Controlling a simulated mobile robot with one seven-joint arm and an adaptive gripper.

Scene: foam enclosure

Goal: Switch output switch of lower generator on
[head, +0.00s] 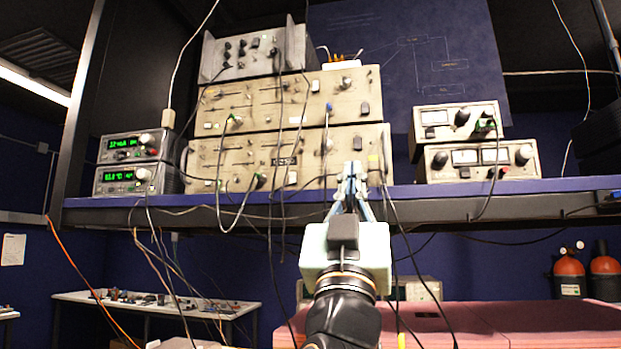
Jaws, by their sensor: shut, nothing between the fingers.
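The lower generator (235,160) is a wide beige panel with several knobs, switches and plugged cables, on the blue-edged shelf. The upper generator (265,97), a similar beige panel, sits directly on it. A dark rocker switch (357,143) shows near the lower panel's right side, and a yellowish one (373,162) right of my gripper. Which is the output switch, and its position, I cannot tell. My gripper (352,172) is shut and empty, pointing up in front of the lower panel's right part. It hides some of the panel there; contact is unclear.
Cables (273,215) hang from the panels over the shelf edge (420,190), some beside my gripper. Two green-display units (130,163) stand left, two meter units (478,158) right. A grey unit (255,52) tops the stack. Pink foam blocks (540,320) lie below.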

